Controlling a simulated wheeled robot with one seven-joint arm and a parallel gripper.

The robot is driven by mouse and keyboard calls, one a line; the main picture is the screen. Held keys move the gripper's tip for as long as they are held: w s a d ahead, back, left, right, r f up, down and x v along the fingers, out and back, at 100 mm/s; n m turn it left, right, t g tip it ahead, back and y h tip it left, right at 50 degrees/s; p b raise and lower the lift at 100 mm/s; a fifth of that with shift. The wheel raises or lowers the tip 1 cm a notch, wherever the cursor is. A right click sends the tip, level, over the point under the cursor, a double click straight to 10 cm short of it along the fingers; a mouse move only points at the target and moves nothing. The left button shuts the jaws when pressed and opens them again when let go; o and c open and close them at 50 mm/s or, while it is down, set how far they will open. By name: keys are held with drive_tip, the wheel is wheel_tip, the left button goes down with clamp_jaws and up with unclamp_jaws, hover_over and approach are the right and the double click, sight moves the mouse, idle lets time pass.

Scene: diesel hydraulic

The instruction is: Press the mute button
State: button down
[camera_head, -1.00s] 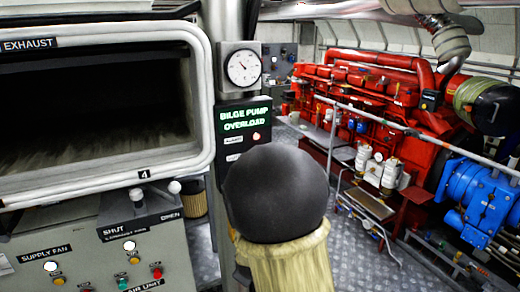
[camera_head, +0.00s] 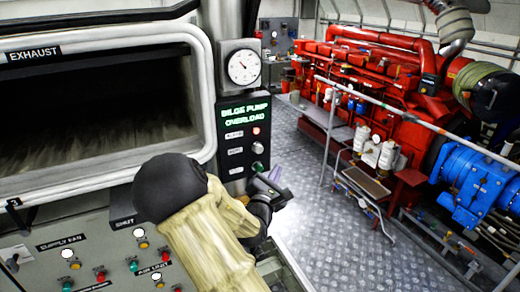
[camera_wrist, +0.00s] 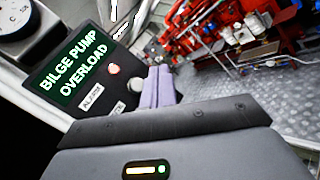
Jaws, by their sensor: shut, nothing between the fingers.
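The alarm panel (camera_head: 245,112) is a dark box on a post, with green lit text reading "BILGE PUMP OVERLOAD". Below the text are a lit red light (camera_head: 256,131), a pale round button (camera_head: 257,148) in the middle row, and a third control at the bottom. The labels are too small to read surely, so which one is mute I cannot tell for certain. My gripper (camera_head: 277,175) is shut and empty, just right of the panel's lower edge. In the wrist view its pale purple fingers (camera_wrist: 160,86) stand close beside the pale button (camera_wrist: 135,84), apparently without touching it.
A round gauge (camera_head: 242,66) sits above the panel. An exhaust cabinet (camera_head: 205,100) with a dark opening stands at left, above a switch console (camera_head: 100,262). A red engine (camera_head: 375,80), grey rails and a blue unit (camera_head: 478,185) are at right. The patterned floor between is open.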

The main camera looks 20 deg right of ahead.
sight(258, 149)
drive_tip(key=shift+w, duration=0.1)
drive_tip(key=w, duration=0.8)
drive_tip(key=shift+w, duration=0.35)
drive_tip(key=shift+w+a+p, duration=0.15)
drive_tip(key=shift+p, duration=0.3)
idle(1.5)
drive_tip(key=shift+w, duration=0.25)
drive_tip(key=shift+w+p, duration=0.35)
drive_tip(key=shift+w, duration=0.15)
idle(0.8)
drive_tip(key=shift+s, duration=0.9)
